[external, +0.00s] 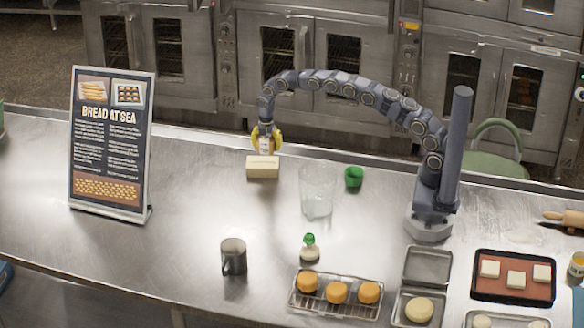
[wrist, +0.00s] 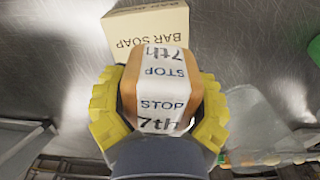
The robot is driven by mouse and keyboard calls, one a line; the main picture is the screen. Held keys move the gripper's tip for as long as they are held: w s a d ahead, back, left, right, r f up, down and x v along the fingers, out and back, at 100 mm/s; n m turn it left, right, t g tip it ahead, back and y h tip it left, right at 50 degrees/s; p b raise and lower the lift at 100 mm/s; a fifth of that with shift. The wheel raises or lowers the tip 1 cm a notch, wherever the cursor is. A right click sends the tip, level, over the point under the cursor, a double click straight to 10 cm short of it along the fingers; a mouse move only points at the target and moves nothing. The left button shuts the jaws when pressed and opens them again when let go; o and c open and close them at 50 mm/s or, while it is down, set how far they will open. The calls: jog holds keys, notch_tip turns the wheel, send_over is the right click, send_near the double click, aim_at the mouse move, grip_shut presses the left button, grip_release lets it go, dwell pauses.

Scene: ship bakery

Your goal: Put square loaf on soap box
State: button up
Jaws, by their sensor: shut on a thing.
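My gripper (external: 265,139) has yellow fingers and is shut on the square loaf (wrist: 158,82), a brown block with a white wrapper printed "7th STOP". In the wrist view the fingers (wrist: 160,108) press on both its sides. In the external view the loaf (external: 265,147) shows small and pale between the fingers, right above the soap box (external: 263,168). The cream soap box lies on the steel counter. In the wrist view the box (wrist: 122,28), printed "BAR SOAP", is partly hidden behind the loaf. I cannot tell whether loaf and box touch.
A clear glass jar (external: 318,191) and a green cup (external: 353,177) stand right of the box. A "Bread at Sea" sign (external: 110,140) stands at left. A dark mug (external: 233,257), a green-capped bottle (external: 309,248) and a bun rack (external: 335,309) are in front. The counter's left middle is clear.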

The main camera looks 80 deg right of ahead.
aim_at(265, 163)
jog(key=shift+w+d+f, duration=0.1)
jog(key=shift+w+f, duration=0.45)
jog(key=shift+f, duration=0.05)
jog(key=shift+w+f, duration=0.35)
jog(key=shift+f, duration=1.6)
jog(key=shift+f, duration=0.1)
jog(key=o, duration=1.2)
